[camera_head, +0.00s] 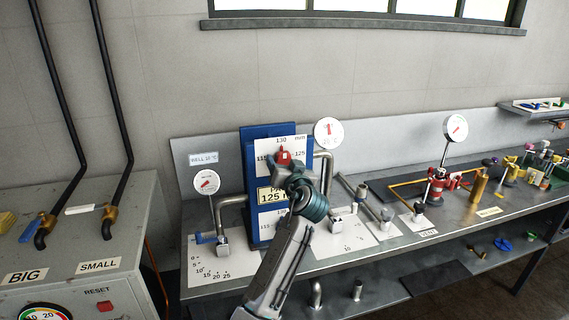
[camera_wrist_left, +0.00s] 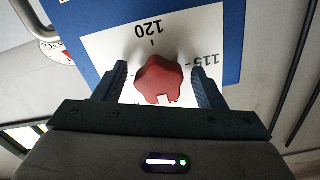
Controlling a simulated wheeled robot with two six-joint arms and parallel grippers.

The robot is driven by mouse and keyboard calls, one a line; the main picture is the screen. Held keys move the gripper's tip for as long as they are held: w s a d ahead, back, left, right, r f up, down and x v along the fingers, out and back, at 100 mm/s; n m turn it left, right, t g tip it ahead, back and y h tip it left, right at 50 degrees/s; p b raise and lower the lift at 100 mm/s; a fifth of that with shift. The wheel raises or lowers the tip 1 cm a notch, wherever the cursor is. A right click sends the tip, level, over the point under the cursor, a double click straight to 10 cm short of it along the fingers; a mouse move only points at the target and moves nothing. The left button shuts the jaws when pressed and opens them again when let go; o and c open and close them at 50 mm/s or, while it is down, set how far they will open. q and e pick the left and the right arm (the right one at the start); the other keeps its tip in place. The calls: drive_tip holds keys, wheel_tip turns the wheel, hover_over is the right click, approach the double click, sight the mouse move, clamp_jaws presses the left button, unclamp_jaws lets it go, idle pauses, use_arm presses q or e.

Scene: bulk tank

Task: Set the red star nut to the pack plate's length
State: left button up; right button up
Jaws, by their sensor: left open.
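The red star nut (camera_head: 284,156) sits on a white dial card (camera_head: 265,146) on the blue plate pack (camera_head: 254,133). The card reads 130 mm at top, with 115 left and 125 right. The yellow pack plate (camera_head: 264,195) reads 125, partly hidden by my arm. My left gripper (camera_head: 287,166) is at the nut. In the left wrist view, upside down, the nut (camera_wrist_left: 160,80) lies between the open fingers (camera_wrist_left: 162,84), with gaps both sides. Its white mark faces away from 120, roughly toward 130. My right gripper is out of view.
Bent pipes (camera_head: 324,168) and round gauges (camera_head: 328,131) flank the pack on the steel bench (camera_head: 400,240). A grey cabinet (camera_head: 110,255) stands at left. Valves and fittings crowd the bench to the right. A wall panel stands close behind the pack.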

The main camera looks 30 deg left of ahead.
use_arm(q)
drive_tip(key=c, duration=1)
drive_tip(key=shift+o, duration=0.2)
drive_tip(key=shift+m, duration=0.4)
drive_tip(key=shift+r+m+p, duration=0.15)
drive_tip(key=shift+m+p, duration=0.5)
drive_tip(key=shift+m, duration=0.25)
drive_tip(key=m+p, duration=0.1)
drive_tip(key=m, duration=0.1)
drive_tip(key=m+p, duration=0.2)
drive_tip(key=m, duration=0.1)
drive_tip(key=shift+s+a+r+m, duration=0.1)
drive_tip(key=shift+s+r+m, duration=0.05)
drive_tip(key=shift+m, duration=0.15)
drive_tip(key=m+p, duration=0.4)
drive_tip(key=m, duration=0.1)
drive_tip(key=shift+r, duration=0.15)
drive_tip(key=m+p, duration=0.3)
drive_tip(key=m, duration=0.1)
drive_tip(key=shift+m, duration=0.3)
